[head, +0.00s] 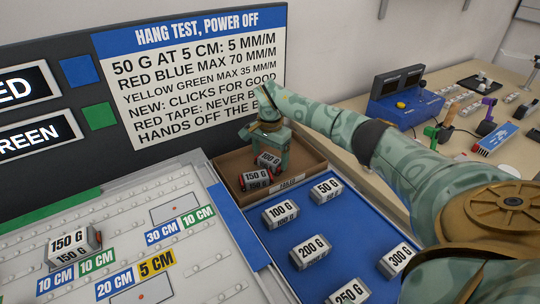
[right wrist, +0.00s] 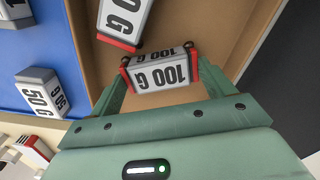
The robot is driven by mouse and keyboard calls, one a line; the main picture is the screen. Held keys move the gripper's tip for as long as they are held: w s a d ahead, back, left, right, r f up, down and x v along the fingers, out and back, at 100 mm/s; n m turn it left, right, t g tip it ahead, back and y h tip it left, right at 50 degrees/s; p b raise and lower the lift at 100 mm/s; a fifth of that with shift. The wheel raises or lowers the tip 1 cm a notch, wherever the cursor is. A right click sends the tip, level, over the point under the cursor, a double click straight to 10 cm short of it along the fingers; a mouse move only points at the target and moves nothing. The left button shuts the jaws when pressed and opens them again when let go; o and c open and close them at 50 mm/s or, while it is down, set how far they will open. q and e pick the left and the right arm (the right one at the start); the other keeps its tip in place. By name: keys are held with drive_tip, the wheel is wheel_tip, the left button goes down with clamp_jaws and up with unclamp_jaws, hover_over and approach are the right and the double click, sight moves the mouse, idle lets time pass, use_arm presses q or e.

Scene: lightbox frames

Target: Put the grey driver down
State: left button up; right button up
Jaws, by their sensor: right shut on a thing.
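I cannot make out a grey driver in either view. My right gripper (head: 270,152) is shut on a grey-white weight marked 100 G (head: 269,161) with red along its edge. It also shows between the two green fingers in the right wrist view (right wrist: 160,74). The weight is over or in a shallow brown tray (head: 311,158); I cannot tell whether it touches the floor. Another weight with a red edge, marked 150 G (head: 256,178), lies in the tray right beside it. My left gripper is not in view.
A blue mat (head: 335,235) holds several marked weights, with gaps between them. A white pegged board (head: 210,262) with another 150 G weight (head: 70,246) is at left. A dark panel with a sign (head: 195,70) stands behind. A blue device (head: 405,105) and small tools are at right.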

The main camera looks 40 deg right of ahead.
sight(270, 158)
drive_tip(key=o, duration=0.9)
drive_tip(key=shift+f, duration=0.1)
drive_tip(key=shift+o, duration=0.2)
wheel_tip(270, 158, up, 12)
drive_tip(key=p, duration=0.3)
drive_tip(key=shift+r+p, duration=0.2)
drive_tip(key=shift+p, duration=0.15)
